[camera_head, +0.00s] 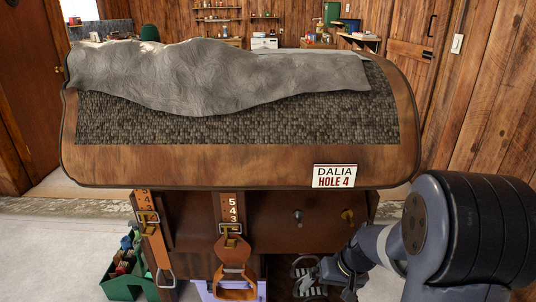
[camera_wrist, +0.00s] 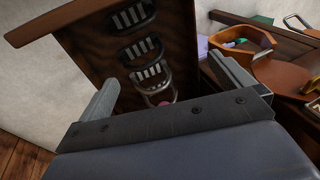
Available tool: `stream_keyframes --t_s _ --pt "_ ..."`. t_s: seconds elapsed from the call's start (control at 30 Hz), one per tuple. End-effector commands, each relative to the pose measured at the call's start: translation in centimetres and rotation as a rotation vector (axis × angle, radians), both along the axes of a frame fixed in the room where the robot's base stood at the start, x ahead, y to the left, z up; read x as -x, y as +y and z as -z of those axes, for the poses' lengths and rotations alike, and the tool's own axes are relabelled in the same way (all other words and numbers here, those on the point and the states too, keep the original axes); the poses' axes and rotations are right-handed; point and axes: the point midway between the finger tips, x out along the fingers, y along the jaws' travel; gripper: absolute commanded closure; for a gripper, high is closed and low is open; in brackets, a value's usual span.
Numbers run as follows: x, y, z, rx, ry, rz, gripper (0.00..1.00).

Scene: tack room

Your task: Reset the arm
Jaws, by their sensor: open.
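My gripper (camera_wrist: 163,70) is open in the wrist view, with its two grey fingers spread apart and nothing held between them. Beyond the fingers, several metal stirrup-like pieces with ridged treads (camera_wrist: 140,50) sit in a row on a dark wooden board. In the head view my arm comes in from the lower right, and my gripper (camera_head: 325,272) is low, in front of the wooden stand and beside the metal stirrup-like pieces (camera_head: 305,275). I cannot tell whether it touches them.
A wide padded wooden stand (camera_head: 250,165) with a grey cloth (camera_head: 215,75) and a "DALIA HOLE 4" sign (camera_head: 334,177) fills the middle. Numbered leather straps (camera_head: 229,208) hang below it, one ending in an orange-brown stirrup (camera_head: 235,293). A green box (camera_head: 122,285) stands lower left.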

Motion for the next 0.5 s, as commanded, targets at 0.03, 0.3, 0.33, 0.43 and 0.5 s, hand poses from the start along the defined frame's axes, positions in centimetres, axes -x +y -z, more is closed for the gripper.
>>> stream_keyframes --t_s 0.03,0.3,0.33,0.43,0.5 --pt "-0.1 0.0 -0.8 -0.001 0.001 0.000 0.00" --pt "-0.6 0.0 -2.5 -0.002 0.002 -0.002 0.00" --pt "-0.7 0.0 -2.6 -0.002 0.002 -0.002 0.00" --pt "-0.9 0.0 -3.2 -0.002 0.001 -0.003 0.00" --pt "-1.0 0.0 -3.6 -0.002 0.001 -0.003 0.00"
